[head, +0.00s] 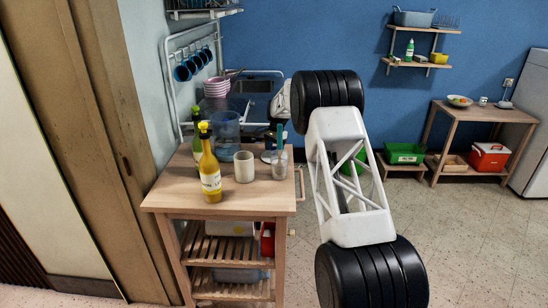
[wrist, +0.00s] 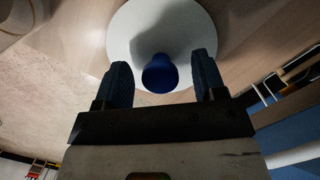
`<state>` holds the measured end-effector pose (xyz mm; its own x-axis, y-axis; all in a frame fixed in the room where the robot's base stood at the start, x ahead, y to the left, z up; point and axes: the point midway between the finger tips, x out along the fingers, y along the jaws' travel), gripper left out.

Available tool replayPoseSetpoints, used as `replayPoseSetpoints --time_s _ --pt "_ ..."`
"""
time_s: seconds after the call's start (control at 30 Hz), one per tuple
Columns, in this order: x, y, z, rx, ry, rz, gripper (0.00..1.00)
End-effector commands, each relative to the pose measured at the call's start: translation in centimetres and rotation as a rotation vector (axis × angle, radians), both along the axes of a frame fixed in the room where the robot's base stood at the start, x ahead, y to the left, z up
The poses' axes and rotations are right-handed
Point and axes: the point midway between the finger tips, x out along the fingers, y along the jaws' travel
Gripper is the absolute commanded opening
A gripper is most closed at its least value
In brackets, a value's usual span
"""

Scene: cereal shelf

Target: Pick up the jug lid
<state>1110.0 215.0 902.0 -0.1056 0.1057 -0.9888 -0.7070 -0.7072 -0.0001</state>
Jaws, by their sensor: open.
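The jug lid (wrist: 128,38) is a round white disc with a dark blue knob (wrist: 160,76), seen in the wrist view on a light wooden surface. My gripper (wrist: 160,62) is open, with one dark blue finger on each side of the knob. Gaps show between both fingers and the knob, and nothing is held. In the head view my gripper is small and dark over the back right of the wooden trolley top, partly behind glassware. The lid is hard to make out there.
The trolley top (head: 218,200) carries a clear blue jug (head: 226,138), a yellow-capped bottle (head: 209,170), a beige cup (head: 244,167), a glass (head: 279,165) and a green bottle (head: 197,143).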

Motion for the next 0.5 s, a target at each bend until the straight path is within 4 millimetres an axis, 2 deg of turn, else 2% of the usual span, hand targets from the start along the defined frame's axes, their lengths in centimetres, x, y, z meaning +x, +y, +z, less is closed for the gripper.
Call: replayPoseSetpoints --time_s 0.13,0.4,0.5 --pt "0.00 0.00 0.01 0.000 0.000 0.000 0.64" --pt "0.00 0.00 0.01 0.000 0.000 0.000 0.23" --pt "0.00 0.00 0.03 0.000 0.000 0.000 0.12"
